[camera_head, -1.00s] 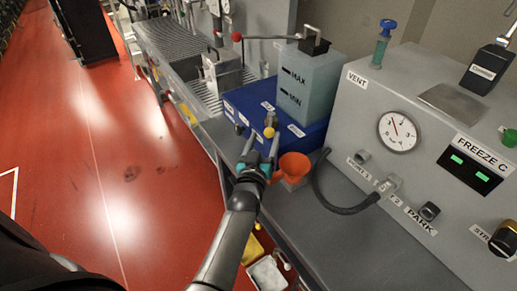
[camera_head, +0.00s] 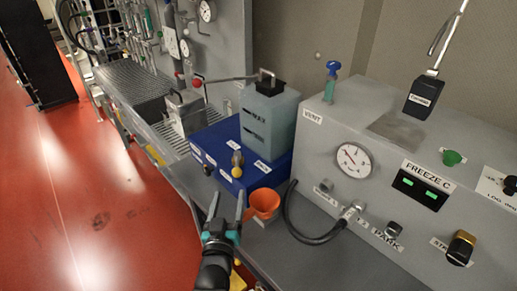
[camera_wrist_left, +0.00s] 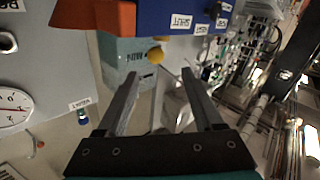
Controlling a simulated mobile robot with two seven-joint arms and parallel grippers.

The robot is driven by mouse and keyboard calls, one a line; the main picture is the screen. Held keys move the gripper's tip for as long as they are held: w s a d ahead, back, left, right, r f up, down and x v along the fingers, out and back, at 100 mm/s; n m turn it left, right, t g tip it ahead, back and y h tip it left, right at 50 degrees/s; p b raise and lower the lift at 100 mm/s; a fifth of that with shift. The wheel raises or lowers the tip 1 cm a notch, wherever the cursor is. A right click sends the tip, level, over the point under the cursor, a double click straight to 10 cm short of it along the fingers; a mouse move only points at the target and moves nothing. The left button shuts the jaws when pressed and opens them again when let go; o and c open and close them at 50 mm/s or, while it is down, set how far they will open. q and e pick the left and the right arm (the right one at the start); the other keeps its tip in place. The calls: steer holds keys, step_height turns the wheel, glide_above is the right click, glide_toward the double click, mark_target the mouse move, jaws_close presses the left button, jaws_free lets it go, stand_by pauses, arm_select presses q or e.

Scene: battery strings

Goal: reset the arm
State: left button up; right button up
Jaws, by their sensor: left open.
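My left gripper (camera_head: 227,206) comes in from the bottom of the head view, its two fingers apart with nothing between them. It is in front of the blue box (camera_head: 217,141) and just left of the orange funnel (camera_head: 263,203). In the left wrist view the open fingers (camera_wrist_left: 161,92) point toward the blue box (camera_wrist_left: 160,16) and a yellow knob (camera_wrist_left: 155,55), with the funnel's orange edge (camera_wrist_left: 112,16) at the upper left. My right gripper is not in view.
A translucent tank (camera_head: 268,122) stands on the blue box. A grey panel (camera_head: 318,135) with a gauge (camera_head: 353,160), knobs and a black hose (camera_head: 297,227) fills the right. A grated bench (camera_head: 130,82) runs back left. The red floor (camera_head: 60,200) is clear.

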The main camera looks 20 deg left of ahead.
arm_select(q)
steer(key=s+d+f+m+g+h, duration=0.1)
steer(key=s+d+m+g+h, duration=0.2)
steer(key=s+g, duration=0.65)
steer(key=s+d+f+m+g+h, duration=0.1)
steer(key=s+d+m+g+h, duration=0.25)
steer(key=s, duration=1.15)
step_height(320, 180, down, 29)
steer(key=s+g+y+b, duration=0.2)
steer(key=b, duration=0.5)
steer(key=s+a+f+b, duration=0.1)
steer(key=s+f+b, duration=0.1)
steer(key=s+f, duration=0.5)
steer(key=s+a+f+g+b, duration=0.1)
steer(key=s+a+f+b, duration=0.1)
steer(key=s+f, duration=0.6)
step_height(320, 180, down, 3)
steer(key=shift+a+f+m+b, duration=0.2)
steer(key=shift+m+b, duration=0.25)
steer(key=shift+b, duration=0.1)
